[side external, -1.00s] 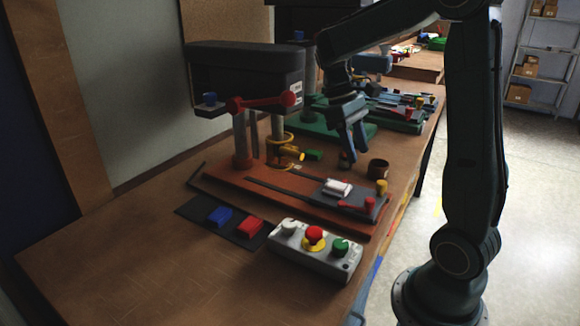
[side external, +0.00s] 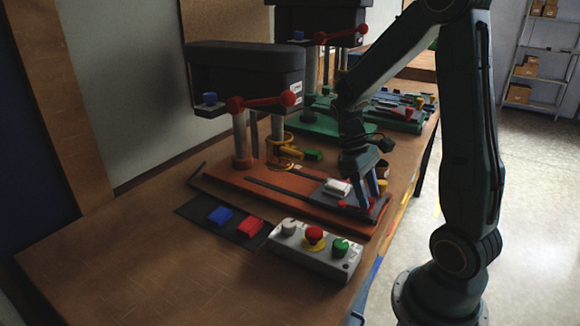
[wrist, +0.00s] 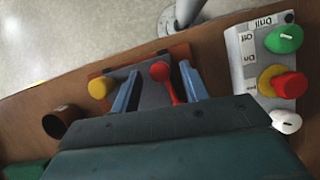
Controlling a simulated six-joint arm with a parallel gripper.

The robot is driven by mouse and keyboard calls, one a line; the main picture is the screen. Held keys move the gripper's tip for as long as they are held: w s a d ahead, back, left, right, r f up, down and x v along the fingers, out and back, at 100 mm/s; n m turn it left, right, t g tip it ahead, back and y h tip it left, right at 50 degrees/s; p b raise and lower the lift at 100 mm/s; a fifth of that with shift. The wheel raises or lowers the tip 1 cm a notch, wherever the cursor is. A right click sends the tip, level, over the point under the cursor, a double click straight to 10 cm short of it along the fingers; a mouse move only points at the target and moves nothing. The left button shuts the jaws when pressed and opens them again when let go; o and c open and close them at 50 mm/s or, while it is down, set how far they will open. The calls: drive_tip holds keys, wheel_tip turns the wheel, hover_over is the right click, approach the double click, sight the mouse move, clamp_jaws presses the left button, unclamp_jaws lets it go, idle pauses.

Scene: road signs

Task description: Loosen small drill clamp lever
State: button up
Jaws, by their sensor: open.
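The small drill's clamp (wrist: 146,94) sits at the near right end of the orange base plate (side external: 250,188). Its red lever (wrist: 162,76) has a round head and slim arm, seen from above in the wrist view. My gripper (wrist: 157,84) is open and points down over the clamp. One blue-grey finger is on each side of the lever, with visible gaps to it. I cannot tell how far down the fingertips reach. A yellow knob (wrist: 98,88) is outside the left finger. In the side view the fingers partly hide the clamp and lever.
A grey control box (side external: 315,250) with red, green and white controls stands close to the clamp. A brown cup (wrist: 61,121) stands on the other side. The small drill's dark head (side external: 245,75) rises at the left. A green drill base (side external: 340,123) lies behind.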

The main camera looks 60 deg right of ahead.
drive_tip(key=shift+s+f, duration=0.15)
drive_tip(key=shift+f, duration=0.25)
clamp_jaws()
drive_tip(key=shift+a+m, duration=0.15)
drive_tip(key=shift+m, duration=0.15)
drive_tip(key=shift+a+m+t+y, duration=0.15)
drive_tip(key=shift+a+m+y, duration=0.25)
drive_tip(key=shift+m, duration=0.45)
drive_tip(key=shift+a+m+t+y, duration=0.15)
drive_tip(key=shift+a+m+y, duration=0.25)
drive_tip(key=shift+m, duration=0.45)
drive_tip(key=shift+w+a+m+t+y, duration=0.25)
drive_tip(key=shift+a+m, duration=0.3)
drive_tip(key=shift+m, duration=0.5)
drive_tip(key=shift+w+a+m+t+y, duration=0.15)
drive_tip(key=shift+a+m+t+y, duration=0.3)
drive_tip(key=shift+m, duration=0.6)
drive_tip(key=shift+a, duration=0.1)
